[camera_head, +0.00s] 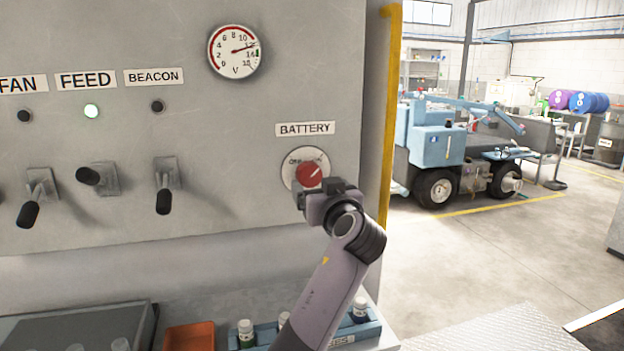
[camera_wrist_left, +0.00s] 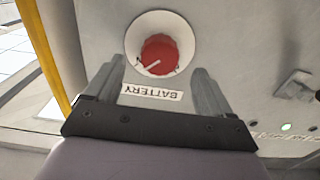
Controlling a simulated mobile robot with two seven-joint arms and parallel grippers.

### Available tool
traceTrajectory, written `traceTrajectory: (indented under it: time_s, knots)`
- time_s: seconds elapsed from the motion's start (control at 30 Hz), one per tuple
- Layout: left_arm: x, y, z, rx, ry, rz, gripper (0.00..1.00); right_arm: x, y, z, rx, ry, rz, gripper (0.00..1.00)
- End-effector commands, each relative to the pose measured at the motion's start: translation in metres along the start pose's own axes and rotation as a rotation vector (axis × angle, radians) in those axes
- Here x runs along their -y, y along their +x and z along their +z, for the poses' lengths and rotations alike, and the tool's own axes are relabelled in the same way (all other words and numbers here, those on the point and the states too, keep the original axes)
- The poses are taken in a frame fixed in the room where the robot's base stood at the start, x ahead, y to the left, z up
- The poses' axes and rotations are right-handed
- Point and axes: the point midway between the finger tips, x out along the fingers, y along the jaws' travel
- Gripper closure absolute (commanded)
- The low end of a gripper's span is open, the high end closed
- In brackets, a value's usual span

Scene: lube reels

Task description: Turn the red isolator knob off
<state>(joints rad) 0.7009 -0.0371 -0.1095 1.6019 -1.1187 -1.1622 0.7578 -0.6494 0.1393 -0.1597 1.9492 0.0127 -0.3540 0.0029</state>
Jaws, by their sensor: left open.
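The red isolator knob (camera_head: 310,174) sits on a round white plate (camera_head: 288,170) under the BATTERY label (camera_head: 305,129). Its white pointer line slants to the upper right in the head view. Some lettering shows on the plate's upper left, partly hidden by the knob. My left gripper (camera_head: 318,189) is in front of the knob and covers its lower edge. In the left wrist view, upside down, the knob (camera_wrist_left: 159,55) is ahead between the spread fingers of the open left gripper (camera_wrist_left: 158,75). The fingers appear apart from the knob. My right gripper is not in view.
Left on the panel are toggle switches (camera_head: 100,178) under FAN, FEED and BEACON labels, with the green FEED lamp (camera_head: 91,111) lit. A voltmeter (camera_head: 234,51) reads near 12. Below are an orange tray (camera_head: 190,337) and a blue bottle rack (camera_head: 368,329).

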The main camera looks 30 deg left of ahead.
Motion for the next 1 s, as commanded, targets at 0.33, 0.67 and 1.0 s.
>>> traceTrajectory:
  time_s: [0.33,0.67,1.0]
  knots:
    - [0.001,0.044,-0.001,0.001,0.002,0.0,0.17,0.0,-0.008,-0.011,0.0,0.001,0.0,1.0]
    - [0.001,0.051,0.001,0.002,-0.001,0.001,0.17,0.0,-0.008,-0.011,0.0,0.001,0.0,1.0]
    - [0.001,0.05,0.001,0.002,0.0,0.001,0.73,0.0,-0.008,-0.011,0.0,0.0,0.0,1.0]
